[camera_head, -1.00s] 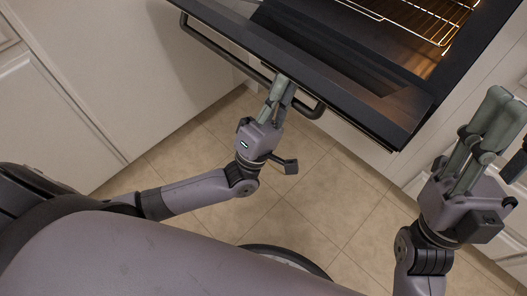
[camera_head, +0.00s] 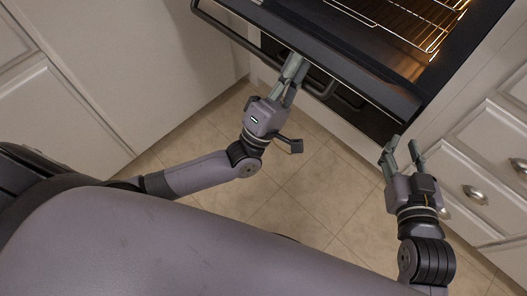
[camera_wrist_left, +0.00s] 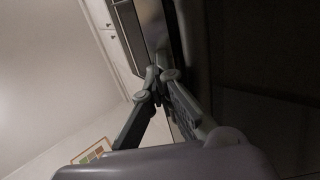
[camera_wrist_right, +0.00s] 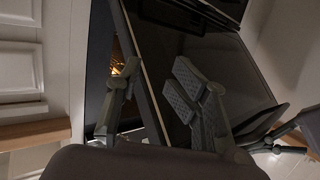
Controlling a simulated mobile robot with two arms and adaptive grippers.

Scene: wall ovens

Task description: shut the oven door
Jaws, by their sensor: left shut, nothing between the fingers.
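The oven door (camera_head: 345,55) is dark and stands partly open, with the lit oven interior (camera_head: 425,25) and wire rack visible behind it. Its bar handle (camera_head: 228,32) runs along the outer face. My left gripper (camera_head: 296,66) is shut and empty, with its fingertips up against the door's outer side near the handle; exact contact cannot be told. My right gripper (camera_head: 402,148) is open, just below the door's right corner. In the right wrist view, its fingers (camera_wrist_right: 160,85) are spread with the door's edge (camera_wrist_right: 143,75) seen between them; nothing looks gripped.
White cabinets (camera_head: 75,110) stand on the left. White drawers with metal knobs (camera_head: 476,194) are close to the right of my right gripper. The tiled floor (camera_head: 290,200) below the door is clear.

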